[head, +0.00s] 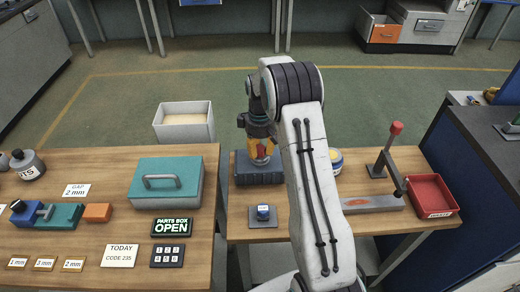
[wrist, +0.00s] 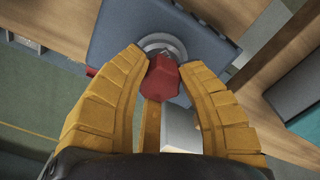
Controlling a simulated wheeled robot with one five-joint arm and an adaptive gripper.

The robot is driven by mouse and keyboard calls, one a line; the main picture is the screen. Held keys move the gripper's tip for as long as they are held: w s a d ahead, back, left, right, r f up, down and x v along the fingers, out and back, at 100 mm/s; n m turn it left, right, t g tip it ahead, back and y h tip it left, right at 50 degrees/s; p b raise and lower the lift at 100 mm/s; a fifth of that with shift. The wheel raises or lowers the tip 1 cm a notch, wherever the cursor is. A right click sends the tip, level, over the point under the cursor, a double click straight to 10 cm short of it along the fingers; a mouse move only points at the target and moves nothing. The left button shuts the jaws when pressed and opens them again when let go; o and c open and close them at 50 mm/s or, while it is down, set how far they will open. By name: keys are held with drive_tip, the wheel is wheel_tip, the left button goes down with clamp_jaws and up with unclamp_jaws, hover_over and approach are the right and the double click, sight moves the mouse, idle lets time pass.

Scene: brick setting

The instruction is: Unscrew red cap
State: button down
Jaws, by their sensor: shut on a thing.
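The red cap (wrist: 162,78) is between the two yellow fingers of my gripper (wrist: 163,62) in the wrist view. My gripper is shut on it. A round grey metal collar (wrist: 160,41) shows just beyond the cap, on top of a dark blue block (wrist: 115,40). I cannot tell whether the cap is seated on the collar or lifted a little from it. In the head view my gripper (head: 260,150) points down over the blue block (head: 258,175), which stands at the back left of the right table. My arm hides part of this spot.
On the right table (head: 390,222) are a small blue-topped item on a grey plate (head: 263,221), a lever press (head: 388,160) and a red tray (head: 431,196). A teal parts box (head: 166,183) is on the left table.

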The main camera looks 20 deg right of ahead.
sight(260, 148)
drive_tip(key=n, duration=0.5)
drive_tip(key=shift+s+f, duration=0.1)
drive_tip(key=shift+f, duration=0.05)
drive_tip(key=shift+c, duration=1.6)
unclamp_jaws()
drive_tip(key=shift+r, duration=0.3)
drive_tip(key=shift+r+p, duration=2.05)
drive_tip(key=shift+r, duration=0.8)
